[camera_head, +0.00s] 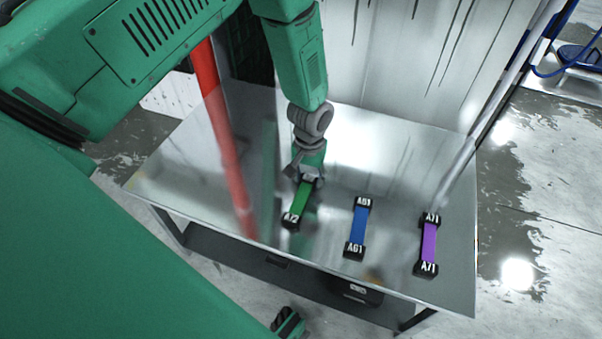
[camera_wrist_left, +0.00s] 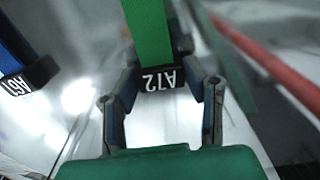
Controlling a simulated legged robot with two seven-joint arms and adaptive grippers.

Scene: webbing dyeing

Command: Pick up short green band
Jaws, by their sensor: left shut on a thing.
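The short green band (camera_head: 301,200) has black end pieces, the near one marked A72. In the head view it lies over the left-middle of the shiny table. My left gripper (camera_head: 306,178) comes down from above and is shut on the band's far end, which it partly hides. In the left wrist view the green band (camera_wrist_left: 149,30) runs up from its black A72 end, between the two fingers of the left gripper (camera_wrist_left: 165,88). I cannot tell whether the band touches the table. My right gripper is not in view.
A blue band (camera_head: 359,228) marked A61 and a purple band (camera_head: 428,243) marked A71 lie to the right on the metal table (camera_head: 390,150). A red post (camera_head: 219,130) stands left of the gripper. A pale slanted pole (camera_head: 470,150) passes at the table's right.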

